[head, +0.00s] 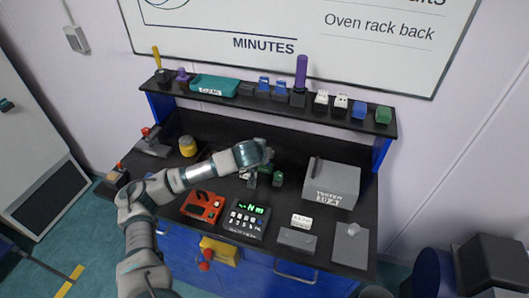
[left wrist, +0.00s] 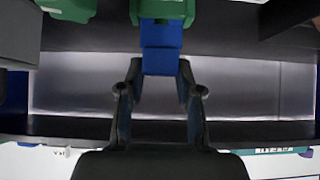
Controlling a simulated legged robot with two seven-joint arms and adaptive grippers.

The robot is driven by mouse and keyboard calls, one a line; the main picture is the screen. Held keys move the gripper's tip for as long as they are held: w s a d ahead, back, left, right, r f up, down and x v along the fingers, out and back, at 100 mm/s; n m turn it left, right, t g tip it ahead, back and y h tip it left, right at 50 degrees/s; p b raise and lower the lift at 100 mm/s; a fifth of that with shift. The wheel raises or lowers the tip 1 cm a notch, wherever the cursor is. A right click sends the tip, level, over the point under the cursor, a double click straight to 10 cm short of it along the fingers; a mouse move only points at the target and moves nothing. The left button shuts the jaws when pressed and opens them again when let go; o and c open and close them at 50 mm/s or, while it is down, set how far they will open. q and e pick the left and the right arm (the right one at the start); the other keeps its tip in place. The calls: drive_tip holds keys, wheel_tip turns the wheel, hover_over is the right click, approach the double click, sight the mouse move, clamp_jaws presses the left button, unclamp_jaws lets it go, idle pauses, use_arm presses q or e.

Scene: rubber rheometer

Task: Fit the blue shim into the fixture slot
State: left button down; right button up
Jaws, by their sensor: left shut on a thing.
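The blue shim (left wrist: 161,50) shows in the left wrist view as a small blue block between my left fingertips. My left gripper (left wrist: 161,70) is shut on it. A green block (left wrist: 162,10) lies directly beyond the shim at the top edge; the two overlap in the picture, and I cannot tell whether the shim is in a slot. In the head view my left gripper (head: 262,172) is over the middle of the bench, near small green pieces (head: 277,179), and its wrist hides part of them. The shim is not clear there. My right gripper is not in view.
A grey tester box (head: 331,184) stands right of the gripper. A red device (head: 203,206) and a keypad with a green display (head: 246,219) sit in front. A shelf (head: 262,101) with several small items runs along the back. The bench is fairly crowded.

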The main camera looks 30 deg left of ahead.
use_arm(q)
drive_tip(key=shift+f+b, duration=0.4)
drive_tip(key=shift+f, duration=0.2)
drive_tip(key=c, duration=0.7)
unclamp_jaws()
drive_tip(key=shift+r, duration=0.1)
drive_tip(key=v, duration=1.1)
drive_tip(key=shift+s+r, duration=0.3)
